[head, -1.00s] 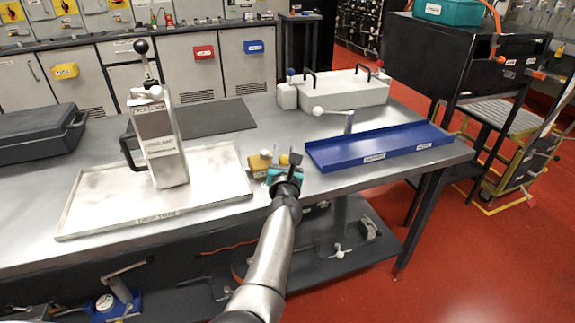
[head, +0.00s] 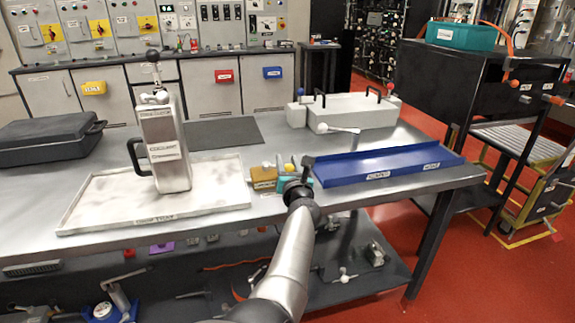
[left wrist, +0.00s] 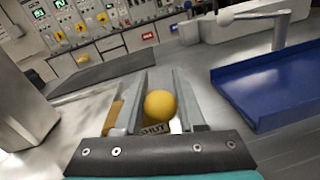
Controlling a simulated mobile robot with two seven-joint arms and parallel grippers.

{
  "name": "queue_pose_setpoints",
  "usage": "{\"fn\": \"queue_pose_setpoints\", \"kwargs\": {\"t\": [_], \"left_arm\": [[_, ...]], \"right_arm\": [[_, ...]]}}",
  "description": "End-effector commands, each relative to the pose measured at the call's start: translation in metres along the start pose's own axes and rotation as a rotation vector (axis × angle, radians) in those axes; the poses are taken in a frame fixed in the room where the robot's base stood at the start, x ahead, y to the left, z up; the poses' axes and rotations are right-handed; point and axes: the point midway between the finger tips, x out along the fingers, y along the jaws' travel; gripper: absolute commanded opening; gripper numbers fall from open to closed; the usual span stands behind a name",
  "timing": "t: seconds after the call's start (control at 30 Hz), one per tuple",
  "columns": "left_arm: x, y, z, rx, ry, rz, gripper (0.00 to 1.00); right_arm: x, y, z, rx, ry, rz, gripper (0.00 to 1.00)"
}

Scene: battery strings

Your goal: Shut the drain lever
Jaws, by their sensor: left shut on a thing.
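The drain lever's yellow ball knob (left wrist: 160,104) sits between the two grey fingers of my left gripper (left wrist: 155,92) in the left wrist view. A plate reading SHUT (left wrist: 154,128) shows just below the ball. In the head view my left gripper (head: 288,168) is at the bench's front edge, beside a small brass-yellow block (head: 263,171). The gripper is shut on the knob, and its body hides most of the lever. The lever's arm and exact angle cannot be made out. My right gripper is not in view.
A white drip tray (head: 95,214) with a tall metal unit (head: 165,150) stands to the left. A blue tray (head: 390,165) lies close on the right, with a white-knobbed lever (head: 340,129) behind it. A grey box (head: 350,112) stands at the back.

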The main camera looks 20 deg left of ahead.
Motion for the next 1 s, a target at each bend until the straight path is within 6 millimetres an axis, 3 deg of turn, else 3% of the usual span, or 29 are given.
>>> {"fn": "queue_pose_setpoints", "kwargs": {"t": [0.37, 0.4, 0.6, 0.7, 1.0], "left_arm": [[-0.0003, -0.0020, -0.0047, -0.001, 0.009, -0.006, 0.00], [-0.0003, -0.0021, -0.0046, -0.001, 0.009, -0.007, 0.40], [-0.0003, -0.0014, -0.0048, 0.000, 0.009, -0.005, 0.62], [-0.0002, -0.0008, -0.0045, 0.000, 0.008, -0.003, 0.71], [-0.0001, -0.0008, -0.0018, 0.001, 0.003, -0.001, 0.71]], "right_arm": [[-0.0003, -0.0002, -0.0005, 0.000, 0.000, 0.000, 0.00], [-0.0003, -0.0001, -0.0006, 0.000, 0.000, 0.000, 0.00], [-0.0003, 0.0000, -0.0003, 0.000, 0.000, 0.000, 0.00], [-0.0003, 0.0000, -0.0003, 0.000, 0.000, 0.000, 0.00], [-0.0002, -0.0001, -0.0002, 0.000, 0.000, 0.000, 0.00]]}}
